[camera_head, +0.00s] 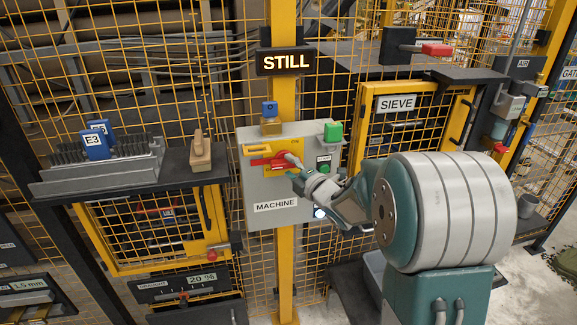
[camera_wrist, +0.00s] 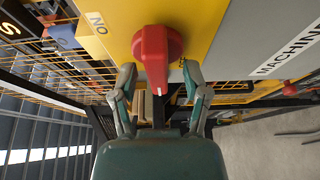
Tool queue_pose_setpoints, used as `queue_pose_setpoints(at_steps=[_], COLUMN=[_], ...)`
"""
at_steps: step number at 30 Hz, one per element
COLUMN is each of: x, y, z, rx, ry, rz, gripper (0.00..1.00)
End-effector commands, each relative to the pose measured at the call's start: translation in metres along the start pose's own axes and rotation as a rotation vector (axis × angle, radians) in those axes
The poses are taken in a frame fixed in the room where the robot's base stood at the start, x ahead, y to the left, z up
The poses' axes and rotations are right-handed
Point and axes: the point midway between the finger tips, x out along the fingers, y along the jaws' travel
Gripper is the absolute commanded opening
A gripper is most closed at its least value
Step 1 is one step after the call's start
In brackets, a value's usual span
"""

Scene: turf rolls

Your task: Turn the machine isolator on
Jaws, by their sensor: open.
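The machine isolator is a red rotary handle (camera_head: 268,161) on a yellow plate (camera_head: 258,150), on the grey box labelled MACHINE (camera_head: 253,188). In the wrist view the red handle (camera_wrist: 155,50) points down the picture, with a white mark at its lower end. In the head view it lies roughly level. My gripper (camera_head: 292,164) reaches it from the right and partly covers it. In the wrist view my gripper (camera_wrist: 158,74) is open, with one finger on each side of the handle. Gaps show beside it; firm contact cannot be told.
A sign (camera_head: 285,62) above reads STILL. A blue padlock-like item (camera_head: 269,109) sits on the box top, and a green block (camera_head: 333,132) stands at its right. A shelf (camera_head: 130,185) with a rack is left; the SIEVE cage (camera_head: 395,125) is right.

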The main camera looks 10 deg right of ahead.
Motion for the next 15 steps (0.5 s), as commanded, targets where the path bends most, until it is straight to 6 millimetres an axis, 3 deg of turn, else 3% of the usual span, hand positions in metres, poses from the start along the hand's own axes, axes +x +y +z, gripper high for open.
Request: queue_pose_setpoints(at_steps=[11,12,15], x=[0.0094,0.0094,0.0093], y=[0.0002,0.0003,0.0003], z=[-0.0005,-0.0005,-0.0005], rx=[0.000,0.000,0.000], ry=[0.000,0.000,0.000], rz=[0.000,0.000,0.000], gripper=[0.60,0.51,0.07])
